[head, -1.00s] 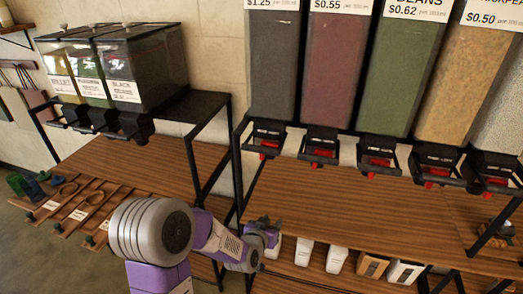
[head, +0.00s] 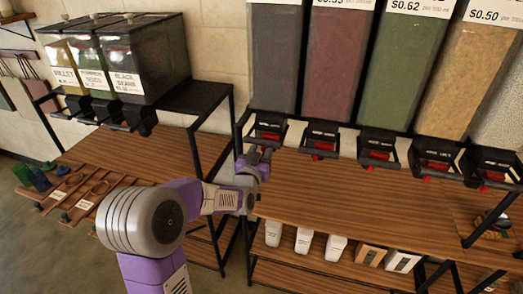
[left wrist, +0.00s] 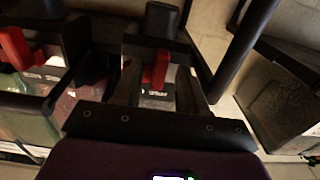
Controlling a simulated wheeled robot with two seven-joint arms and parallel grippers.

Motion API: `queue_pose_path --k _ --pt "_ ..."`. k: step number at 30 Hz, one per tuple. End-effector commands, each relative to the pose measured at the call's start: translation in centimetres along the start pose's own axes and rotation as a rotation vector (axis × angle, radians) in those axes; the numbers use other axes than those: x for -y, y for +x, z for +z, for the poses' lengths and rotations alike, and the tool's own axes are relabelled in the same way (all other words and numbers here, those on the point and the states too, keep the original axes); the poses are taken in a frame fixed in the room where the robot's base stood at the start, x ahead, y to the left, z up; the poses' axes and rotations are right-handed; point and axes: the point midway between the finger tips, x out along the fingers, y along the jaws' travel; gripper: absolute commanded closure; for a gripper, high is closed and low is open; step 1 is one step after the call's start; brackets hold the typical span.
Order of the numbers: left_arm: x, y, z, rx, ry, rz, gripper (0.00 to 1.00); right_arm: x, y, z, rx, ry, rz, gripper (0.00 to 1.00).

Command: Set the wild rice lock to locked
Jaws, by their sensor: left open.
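The leftmost tall bin (head: 273,60) holds dark grain. Its label is cut off at the top of the head view, so I cannot confirm that it is wild rice. Its black dispenser (head: 268,128) hangs below. My left gripper (head: 260,158) is open, just under and in front of this dispenser. In the left wrist view a red lock piece (left wrist: 160,68) shows between the two spread fingers of the gripper (left wrist: 160,85), with a gap on each side. I cannot tell how deep it sits between them or which setting it is in. My right gripper is out of view.
More tall bins with red-marked dispensers (head: 379,148) stand to the right. A neighbouring red piece (left wrist: 14,48) shows in the left wrist view. A wooden shelf (head: 350,195) runs below, with white containers (head: 305,241) underneath. Smaller bins (head: 145,60) stand at left.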

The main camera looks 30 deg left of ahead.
Motion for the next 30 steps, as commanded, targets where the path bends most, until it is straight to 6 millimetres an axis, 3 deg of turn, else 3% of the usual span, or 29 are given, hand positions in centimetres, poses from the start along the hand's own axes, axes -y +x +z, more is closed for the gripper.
queue_pose_path --k 8,16,30 --pt "0.03 0.18 -0.01 0.0 0.0 0.0 0.58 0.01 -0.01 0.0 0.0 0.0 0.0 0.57" --pt "0.02 0.16 0.0 0.0 0.0 0.0 1.0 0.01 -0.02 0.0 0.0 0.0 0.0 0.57" --pt "0.58 -0.3 0.09 -0.001 -0.001 -0.022 1.0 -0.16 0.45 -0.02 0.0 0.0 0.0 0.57"
